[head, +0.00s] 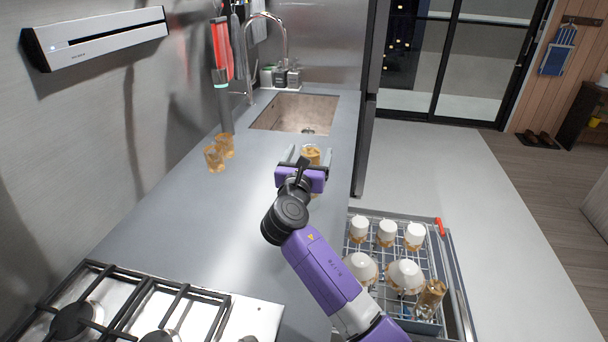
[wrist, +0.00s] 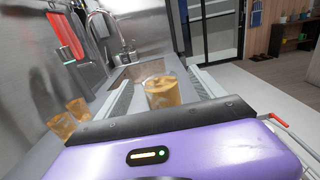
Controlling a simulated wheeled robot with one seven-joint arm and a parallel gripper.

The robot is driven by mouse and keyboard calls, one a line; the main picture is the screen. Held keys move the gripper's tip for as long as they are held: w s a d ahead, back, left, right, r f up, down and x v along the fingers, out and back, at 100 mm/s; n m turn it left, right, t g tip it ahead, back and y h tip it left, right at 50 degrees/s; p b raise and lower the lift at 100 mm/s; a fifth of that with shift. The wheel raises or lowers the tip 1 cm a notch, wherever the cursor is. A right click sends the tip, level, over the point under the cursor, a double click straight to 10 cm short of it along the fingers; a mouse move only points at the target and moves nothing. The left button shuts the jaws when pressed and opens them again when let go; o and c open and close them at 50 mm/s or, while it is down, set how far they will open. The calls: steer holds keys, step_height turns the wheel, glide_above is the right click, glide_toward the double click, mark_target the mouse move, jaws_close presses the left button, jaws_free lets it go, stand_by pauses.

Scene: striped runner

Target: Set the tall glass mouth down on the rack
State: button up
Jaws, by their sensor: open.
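An amber glass (head: 311,153) stands upright on the grey counter near the sink, between the fingers of my gripper (head: 308,156). The gripper is open, with a finger on each side of the glass. In the wrist view the glass (wrist: 163,92) shows between the two spread fingers, its mouth up; I cannot tell whether either finger touches it. The rack (head: 441,262) is pulled out low at the right, below counter level. It holds several white cups and bowls and an amber glass (head: 430,297) at its front right corner.
Two more amber glasses (head: 215,158) stand close together on the counter at the left, by the wall. A sink (head: 295,112) with a tall tap lies behind my gripper. A gas hob (head: 150,310) is at the front left. The counter's middle is clear.

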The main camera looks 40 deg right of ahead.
mark_target(312, 145)
steer(key=shift+p+x, duration=0.3)
steer(key=shift+x, duration=2.45)
steer(key=shift+f, duration=0.15)
jaws_close()
